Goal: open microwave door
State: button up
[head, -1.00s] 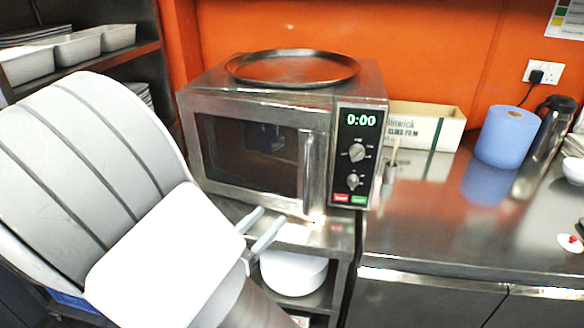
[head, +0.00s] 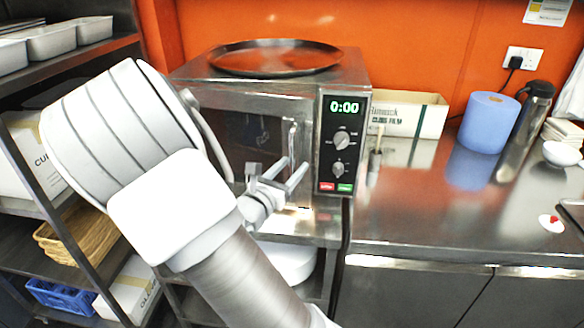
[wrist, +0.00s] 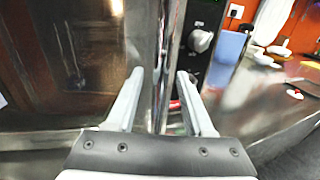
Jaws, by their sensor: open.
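The steel microwave (head: 280,95) stands on a steel counter. Its dark-windowed door (head: 238,135) looks shut, and my arm covers its left part. The door's upright bar handle (head: 290,140) is at the door's right edge, left of the control panel (head: 340,145). My gripper (head: 277,172) is open at the lower part of the handle. In the wrist view, the handle (wrist: 161,50) runs up between the two spread fingers of my gripper (wrist: 160,75). I cannot tell whether either finger touches it.
A round metal tray (head: 275,58) lies on top of the microwave. A cling film box (head: 408,112), a blue paper roll (head: 488,122) and a dark flask (head: 528,120) stand to its right. Shelves with boxes and pans (head: 80,48) are at the left. The right counter's front is mostly clear.

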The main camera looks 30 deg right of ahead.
jog(key=shift+w+d, duration=0.15)
jog(key=shift+d, duration=0.1)
grip_shut()
dwell(1.4)
